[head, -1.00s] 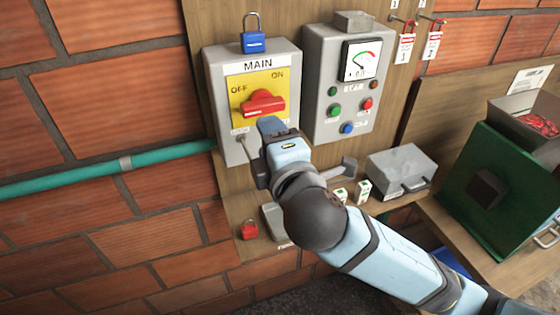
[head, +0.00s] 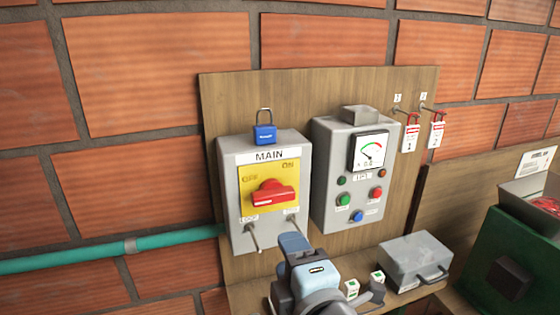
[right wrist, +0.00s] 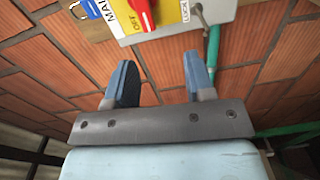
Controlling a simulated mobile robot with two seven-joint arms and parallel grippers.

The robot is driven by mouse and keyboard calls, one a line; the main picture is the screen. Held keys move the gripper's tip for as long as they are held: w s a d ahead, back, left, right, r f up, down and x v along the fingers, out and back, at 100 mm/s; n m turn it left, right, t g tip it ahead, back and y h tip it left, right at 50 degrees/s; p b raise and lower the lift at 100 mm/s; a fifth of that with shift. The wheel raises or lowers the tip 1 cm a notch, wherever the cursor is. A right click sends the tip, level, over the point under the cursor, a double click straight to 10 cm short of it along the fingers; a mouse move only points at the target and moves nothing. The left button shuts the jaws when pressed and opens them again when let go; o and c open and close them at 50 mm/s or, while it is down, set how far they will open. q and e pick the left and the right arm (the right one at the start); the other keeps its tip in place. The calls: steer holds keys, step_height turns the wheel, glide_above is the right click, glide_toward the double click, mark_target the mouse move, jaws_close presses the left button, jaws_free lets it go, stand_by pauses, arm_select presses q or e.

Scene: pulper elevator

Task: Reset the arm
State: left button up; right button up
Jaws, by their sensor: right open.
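My right gripper (head: 294,243) is open and empty. In the head view it is low in the picture, below and in front of the grey MAIN switch box (head: 228,190), and its far finger is mostly hidden. In the right wrist view both fingers (right wrist: 160,82) stand wide apart with nothing between them. The red switch handle (head: 273,194) sits on the yellow plate (head: 247,200), apart from the gripper. Part of the handle shows at the top of the right wrist view (right wrist: 144,14). My left gripper is not in view.
A blue padlock (head: 265,134) is on top of the switch box. A control box (head: 330,150) with buttons and a gauge is to its right. A grey case (head: 415,258) lies on the shelf, near a green machine (head: 495,240). Red tags (head: 411,138) hang on hooks.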

steer(key=d+f+m+g, duration=0.2)
steer(key=d+f+m, duration=0.15)
steer(key=f, duration=0.65)
steer(key=d+f+m+g, duration=0.2)
steer(key=f+m, duration=0.3)
steer(key=f, duration=0.6)
steer(key=s+d+f+m+h, duration=0.1)
steer(key=s+d+f+m, duration=0.3)
steer(key=f, duration=0.6)
steer(key=s+d+f+m+g+h, duration=0.1)
steer(key=s+d+f+m, duration=0.4)
steer(key=s+d+f, duration=0.3)
step_height(320, 180, down, 3)
steer(key=shift+s+d+f+g+h, duration=0.2)
steer(key=shift+s+g+h, duration=0.15)
steer(key=shift+s, duration=0.45)
steer(key=shift+m, duration=0.25)
